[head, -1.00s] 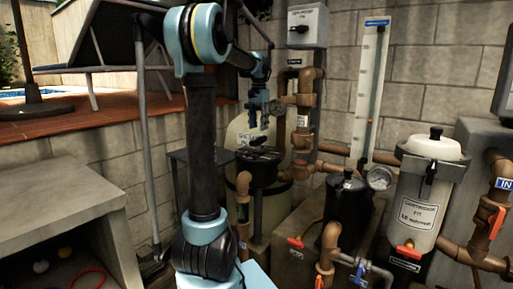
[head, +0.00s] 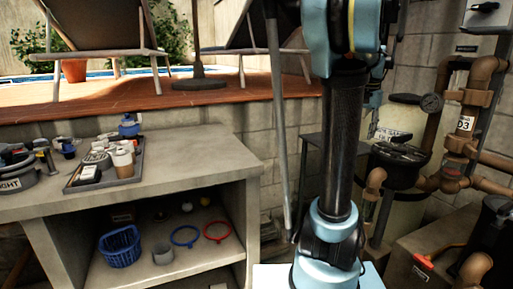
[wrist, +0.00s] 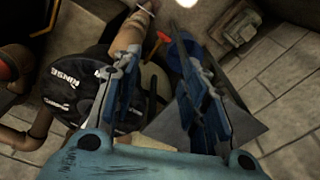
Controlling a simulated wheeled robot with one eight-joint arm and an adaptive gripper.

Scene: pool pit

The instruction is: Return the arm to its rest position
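My arm stands upright right of the middle in the head view, with its top out of frame. Its wrist end is mostly hidden behind the column; only a bit of blue shows to the right. In the wrist view my gripper (wrist: 158,85) has its two blue-grey fingers spread apart, with nothing held between them. It points down at the pit equipment. A black round lid (wrist: 75,95) with white "RINSE" lettering lies below and left of the fingers.
A concrete shelf unit (head: 195,137) stands left, with a grey tray (head: 72,183) on top and a blue basket (head: 119,246) inside. A black-lidded filter tank (head: 398,165) and brown pipes (head: 472,115) crowd the right. A thin grey pole (head: 277,130) rises close left of my arm.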

